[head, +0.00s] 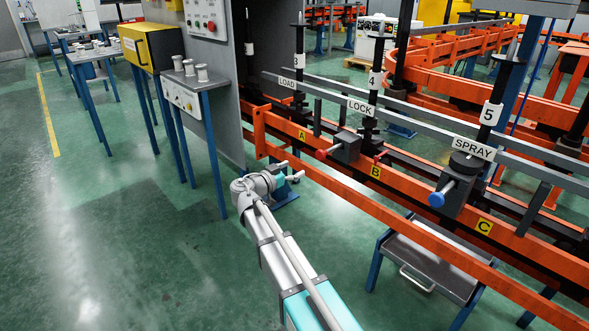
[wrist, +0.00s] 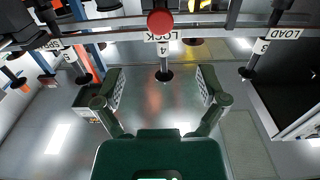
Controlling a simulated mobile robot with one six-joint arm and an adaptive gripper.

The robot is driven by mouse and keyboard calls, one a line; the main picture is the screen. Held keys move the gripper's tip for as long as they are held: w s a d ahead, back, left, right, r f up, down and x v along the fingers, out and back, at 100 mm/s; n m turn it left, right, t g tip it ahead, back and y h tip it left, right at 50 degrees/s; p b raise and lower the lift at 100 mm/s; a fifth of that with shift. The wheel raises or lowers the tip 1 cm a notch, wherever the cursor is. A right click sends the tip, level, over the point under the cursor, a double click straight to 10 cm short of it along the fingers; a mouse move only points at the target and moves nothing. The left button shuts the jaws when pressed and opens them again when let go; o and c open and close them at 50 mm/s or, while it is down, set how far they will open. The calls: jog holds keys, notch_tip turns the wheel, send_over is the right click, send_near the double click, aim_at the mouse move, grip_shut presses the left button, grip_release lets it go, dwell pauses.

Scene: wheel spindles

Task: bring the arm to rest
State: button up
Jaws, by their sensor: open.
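My gripper (head: 291,170) is in the head view, at the end of my arm, which reaches forward from the lower middle. It is in front of the orange rail (head: 335,184), below the LOCK station. In the wrist view my gripper (wrist: 158,84) shows two dark fingers spread wide apart, with nothing held between them. A red knob (wrist: 160,21) and the LOCK sign (wrist: 163,37) lie beyond the fingers. In the head view the red knob (head: 321,155) sits on a dark block just beyond my gripper. I cannot tell the exact gap between fingertips and rail.
The SPRAY station has a blue knob (head: 437,200) to the right. A grey tray table (head: 425,262) stands under the rail. A small table with white spools (head: 190,84) and a grey cabinet (head: 226,95) stand at the back left.

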jog(key=s+d+f+n+g+y+p, duration=0.2)
jog(key=s+d+f+n+g+y, duration=0.15)
jog(key=s+d+f+g, duration=0.6)
jog(key=s+d+f+n+g+y+p, duration=0.1)
jog(key=s+d+f+n+y, duration=0.15)
jog(key=s+y, duration=0.45)
jog(key=s+d+f+n+g+y, duration=0.1)
jog(key=s+f+n+y, duration=0.25)
jog(key=s, duration=0.75)
notch_tip(320, 180, up, 38)
jog(key=p, duration=3.8)
jog(key=shift+w+n, duration=0.3)
jog(key=shift+n, duration=0.05)
jog(key=shift+c, duration=0.2)
